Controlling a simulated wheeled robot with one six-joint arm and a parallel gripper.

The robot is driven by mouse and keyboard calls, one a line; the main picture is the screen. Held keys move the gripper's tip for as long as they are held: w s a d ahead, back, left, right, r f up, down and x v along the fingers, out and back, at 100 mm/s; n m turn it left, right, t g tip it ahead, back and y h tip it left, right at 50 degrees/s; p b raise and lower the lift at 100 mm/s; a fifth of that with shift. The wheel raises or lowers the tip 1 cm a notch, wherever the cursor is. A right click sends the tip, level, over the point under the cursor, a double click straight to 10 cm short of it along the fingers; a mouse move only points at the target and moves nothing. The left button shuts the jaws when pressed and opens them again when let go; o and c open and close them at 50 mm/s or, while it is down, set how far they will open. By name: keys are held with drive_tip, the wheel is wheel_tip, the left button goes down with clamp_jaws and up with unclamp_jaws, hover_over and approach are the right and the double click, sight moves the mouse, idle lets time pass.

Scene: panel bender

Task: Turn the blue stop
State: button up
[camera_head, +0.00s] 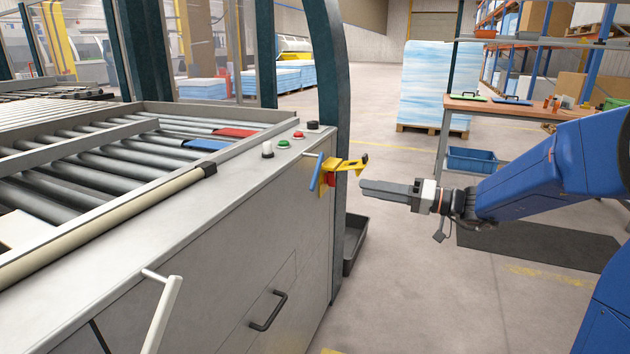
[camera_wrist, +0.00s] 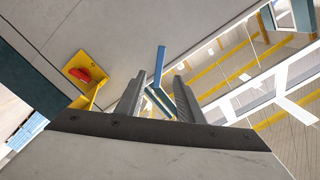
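A blue lever-like bar (camera_head: 317,172) stands out from the front face of the grey machine, near its right corner. In the wrist view the blue bar (camera_wrist: 160,66) shows beyond the gap between my fingers. My gripper (camera_head: 363,188) is to the right of the bar in the head view, apart from it. In the wrist view my gripper (camera_wrist: 160,92) is open, with its two fingers apart and nothing held between them. A separate flat blue piece (camera_head: 207,144) lies on the rollers beside a red piece (camera_head: 235,132).
A yellow bracket (camera_head: 346,164) with a red part sits just right of the blue bar, close to my gripper. A pale handle (camera_head: 165,312) and a black drawer handle (camera_head: 268,311) stick out of the machine. A dark bin (camera_head: 353,242) is on the floor below.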

sight(317, 180)
drive_tip(key=x, duration=1.6)
drive_tip(key=shift+s, duration=0.1)
clamp_jaws()
